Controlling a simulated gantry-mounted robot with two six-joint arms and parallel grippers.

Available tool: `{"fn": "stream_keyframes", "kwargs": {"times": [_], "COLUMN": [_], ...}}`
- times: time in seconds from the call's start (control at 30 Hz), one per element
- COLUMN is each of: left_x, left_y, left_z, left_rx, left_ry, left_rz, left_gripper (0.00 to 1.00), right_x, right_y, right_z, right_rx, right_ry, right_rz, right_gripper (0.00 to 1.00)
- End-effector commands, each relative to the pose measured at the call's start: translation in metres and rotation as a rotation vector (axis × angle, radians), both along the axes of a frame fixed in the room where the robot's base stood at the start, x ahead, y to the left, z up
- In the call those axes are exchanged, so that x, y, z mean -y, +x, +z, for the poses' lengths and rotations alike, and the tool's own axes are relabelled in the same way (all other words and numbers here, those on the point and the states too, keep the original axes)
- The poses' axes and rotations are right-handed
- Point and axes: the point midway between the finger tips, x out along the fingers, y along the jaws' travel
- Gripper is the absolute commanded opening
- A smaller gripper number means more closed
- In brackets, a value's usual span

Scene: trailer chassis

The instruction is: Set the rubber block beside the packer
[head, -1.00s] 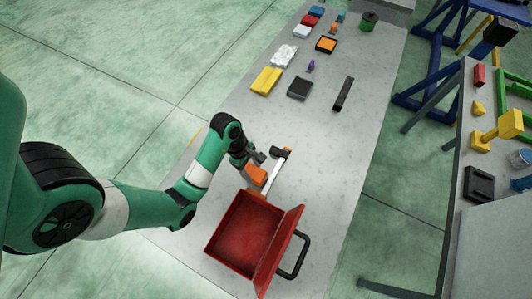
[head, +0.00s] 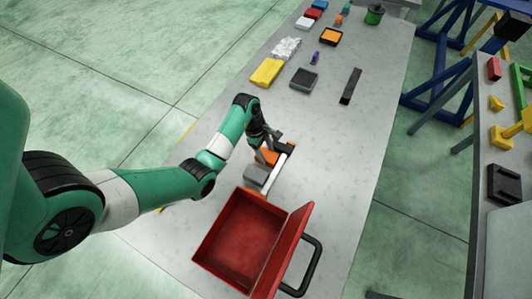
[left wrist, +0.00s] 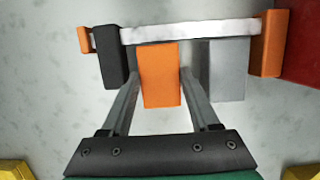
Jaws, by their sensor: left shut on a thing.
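An orange block (head: 266,157) is held between the fingers of my left gripper (head: 267,146); it also shows in the left wrist view (left wrist: 158,78). A grey block (head: 257,175) lies a short gap to its side, towards the red box; it also shows in the left wrist view (left wrist: 228,72). Neither block is labelled, so I cannot tell for certain which is rubber and which is the packer. I cannot tell whether the orange block touches the table. My right gripper is not in view.
A pale bar tool (left wrist: 200,32) with a black jaw (left wrist: 110,55) lies close along both blocks. An open red box (head: 240,240) stands nearby. A black bar (head: 351,86), a dark tray (head: 304,79) and a yellow item (head: 267,72) lie farther off. The middle of the table is clear.

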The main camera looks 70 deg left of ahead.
Motion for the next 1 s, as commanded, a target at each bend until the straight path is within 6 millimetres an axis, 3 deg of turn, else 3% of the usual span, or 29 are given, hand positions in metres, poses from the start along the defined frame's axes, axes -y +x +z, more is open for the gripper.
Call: {"fn": "stream_keyframes", "kwargs": {"times": [0.3,0.33,0.37,0.77,1.0], "left_x": [0.000,0.000,0.000,-0.001,-0.012], "left_y": [0.000,0.000,0.000,0.000,-0.008], "left_z": [-0.004,-0.002,-0.002,0.006,0.057], "left_rx": [0.002,0.001,0.001,0.002,0.005], "left_ry": [0.001,0.001,0.001,0.001,0.003], "left_rz": [0.000,-0.001,-0.001,0.000,0.001], "left_gripper": [0.00,0.67,0.73,0.74,0.74], "right_x": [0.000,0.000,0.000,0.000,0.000], "right_y": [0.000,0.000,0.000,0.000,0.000], "right_z": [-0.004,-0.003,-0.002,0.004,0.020], "right_rx": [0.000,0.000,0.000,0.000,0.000], "right_ry": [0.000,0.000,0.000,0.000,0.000], "right_rz": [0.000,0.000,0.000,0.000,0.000], "right_gripper": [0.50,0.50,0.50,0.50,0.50]}}
